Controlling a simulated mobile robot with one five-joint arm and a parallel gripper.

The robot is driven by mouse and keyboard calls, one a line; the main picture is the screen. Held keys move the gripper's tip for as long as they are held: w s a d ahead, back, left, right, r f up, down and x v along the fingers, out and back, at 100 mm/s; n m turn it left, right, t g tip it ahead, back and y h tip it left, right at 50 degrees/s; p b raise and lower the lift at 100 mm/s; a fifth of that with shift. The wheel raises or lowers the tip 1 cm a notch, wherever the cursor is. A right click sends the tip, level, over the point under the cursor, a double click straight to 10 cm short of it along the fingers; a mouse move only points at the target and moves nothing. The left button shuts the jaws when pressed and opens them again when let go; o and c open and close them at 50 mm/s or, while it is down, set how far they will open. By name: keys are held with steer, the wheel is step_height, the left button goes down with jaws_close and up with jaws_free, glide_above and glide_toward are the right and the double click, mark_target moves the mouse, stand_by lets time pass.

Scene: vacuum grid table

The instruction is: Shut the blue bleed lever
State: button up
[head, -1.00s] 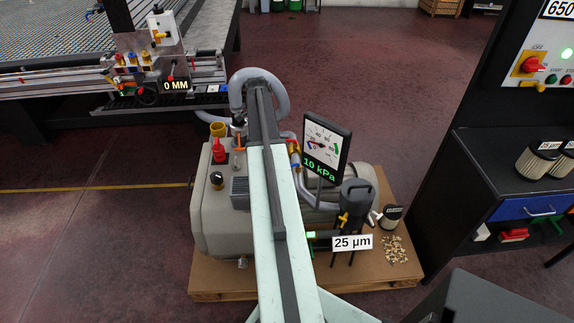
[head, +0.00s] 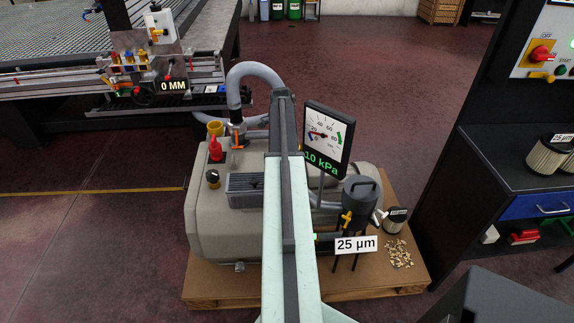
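I cannot make out a blue bleed lever; my own arm runs up the middle of the head view and covers part of the grey vacuum pump (head: 225,225). A gauge (head: 328,138) on the pump's right side shows a dial and a green 10 kPa readout. Near the pump's top left are a red fitting (head: 215,150), an orange handle (head: 237,141) and a yellow cup (head: 215,128). My gripper does not show; the far end of my arm hides it.
A dark filter canister (head: 358,197) with a yellow handle and a 25 µm sign (head: 356,245) stands right of my arm. The pump sits on a wooden pallet (head: 225,287). A black bench (head: 500,170) is at the right, the grid table (head: 60,40) at the upper left.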

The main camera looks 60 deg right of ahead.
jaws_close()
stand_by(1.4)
